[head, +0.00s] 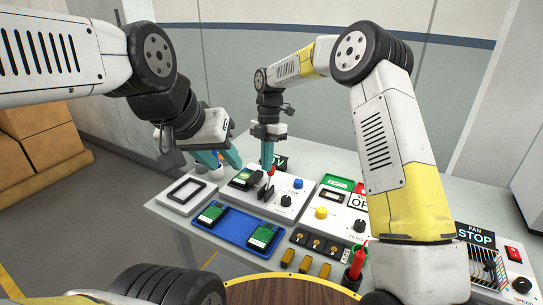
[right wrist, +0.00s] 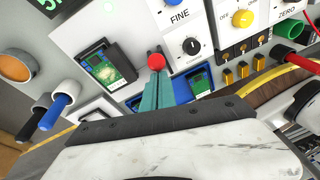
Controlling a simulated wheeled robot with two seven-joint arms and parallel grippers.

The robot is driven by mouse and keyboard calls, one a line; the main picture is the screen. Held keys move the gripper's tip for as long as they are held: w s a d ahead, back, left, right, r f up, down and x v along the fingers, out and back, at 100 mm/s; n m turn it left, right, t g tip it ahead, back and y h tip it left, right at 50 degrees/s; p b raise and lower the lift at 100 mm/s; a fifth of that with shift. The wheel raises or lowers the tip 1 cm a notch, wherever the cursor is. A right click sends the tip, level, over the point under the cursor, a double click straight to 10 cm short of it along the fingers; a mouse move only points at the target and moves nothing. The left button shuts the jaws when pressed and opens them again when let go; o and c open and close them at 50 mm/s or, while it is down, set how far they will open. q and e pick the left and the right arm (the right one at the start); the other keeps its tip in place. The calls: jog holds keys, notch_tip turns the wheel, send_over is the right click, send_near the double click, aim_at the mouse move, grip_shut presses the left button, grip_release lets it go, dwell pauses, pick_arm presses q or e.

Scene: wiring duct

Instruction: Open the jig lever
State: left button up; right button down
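The jig (head: 284,212) is a pale box with a green circuit board (head: 246,178) in it, blue and black knobs and a lever with a red ball knob (head: 271,170). My right gripper (head: 267,166) points down at the red knob, its teal fingers close together. In the right wrist view the fingertips (right wrist: 156,74) are right at the red knob (right wrist: 156,61); whether they touch it I cannot tell. The board (right wrist: 107,70) lies left of them.
A blue tray (head: 238,231) with two green boards stands in front of the jig. A pale box with a dark frame (head: 187,191) is at left. A panel with yellow and black knobs (head: 340,212) and a fan box (head: 497,262) stand at right. My right arm hides part of the table.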

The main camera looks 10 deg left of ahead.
jog(key=shift+w+d, duration=0.25)
jog(key=shift+w, duration=0.05)
jog(key=v, duration=0.7)
jog(key=shift+a+r, duration=0.15)
jog(key=shift+r, duration=0.25)
jog(key=shift+s, duration=0.2)
